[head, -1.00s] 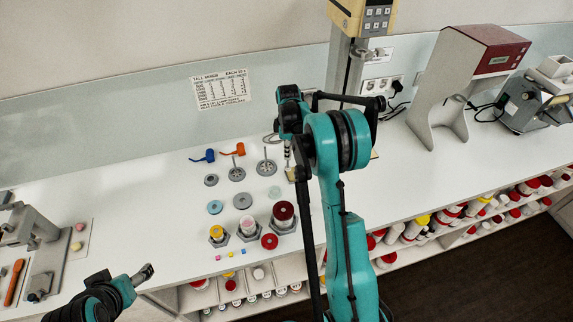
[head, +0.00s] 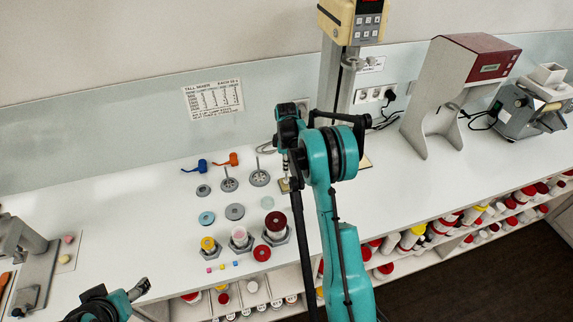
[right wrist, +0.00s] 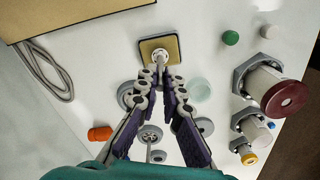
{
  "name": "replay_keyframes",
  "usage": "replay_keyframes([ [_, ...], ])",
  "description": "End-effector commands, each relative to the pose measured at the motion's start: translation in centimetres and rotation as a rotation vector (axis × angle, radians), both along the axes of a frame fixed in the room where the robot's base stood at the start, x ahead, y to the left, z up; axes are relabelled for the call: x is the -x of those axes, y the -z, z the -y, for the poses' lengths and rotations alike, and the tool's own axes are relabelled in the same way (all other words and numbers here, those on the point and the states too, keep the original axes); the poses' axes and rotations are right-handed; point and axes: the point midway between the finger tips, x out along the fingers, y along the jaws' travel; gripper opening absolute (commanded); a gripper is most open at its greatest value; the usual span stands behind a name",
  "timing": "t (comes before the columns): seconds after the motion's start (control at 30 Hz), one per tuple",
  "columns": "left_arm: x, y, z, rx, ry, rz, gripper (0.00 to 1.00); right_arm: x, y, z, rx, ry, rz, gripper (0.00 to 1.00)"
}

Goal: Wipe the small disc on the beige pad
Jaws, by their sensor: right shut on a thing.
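The beige pad (right wrist: 175,42) lies on the white bench, square with a dark edge. A small whitish round piece (right wrist: 160,57) is on it at my right fingertips. My right gripper (right wrist: 163,74) points down at the pad, its fingers closed together at the tips around something small. Whether the gripped thing is the disc itself or a piece over it I cannot tell. In the head view the pad (head: 283,186) shows only partly beside my right arm. My left gripper (head: 140,289) is low at the left, away from the pad; its jaw opening is unclear.
Stemmed grey discs (head: 229,184), a blue disc (head: 206,218) and a pale translucent disc (right wrist: 198,90) lie nearby. Red-topped (head: 276,221) and yellow-topped (head: 208,243) jars stand in front. A grey cable (right wrist: 45,70) lies left of the pad in the wrist view.

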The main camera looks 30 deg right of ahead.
Motion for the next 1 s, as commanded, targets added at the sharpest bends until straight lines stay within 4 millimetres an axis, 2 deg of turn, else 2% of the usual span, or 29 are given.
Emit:
replay_keyframes([
  [1.0,0.0,0.48,0.0,0.0,0.0,0.0,0.71,0.01,0.52,-0.01,0.0,0.0,0.0,0.0],
])
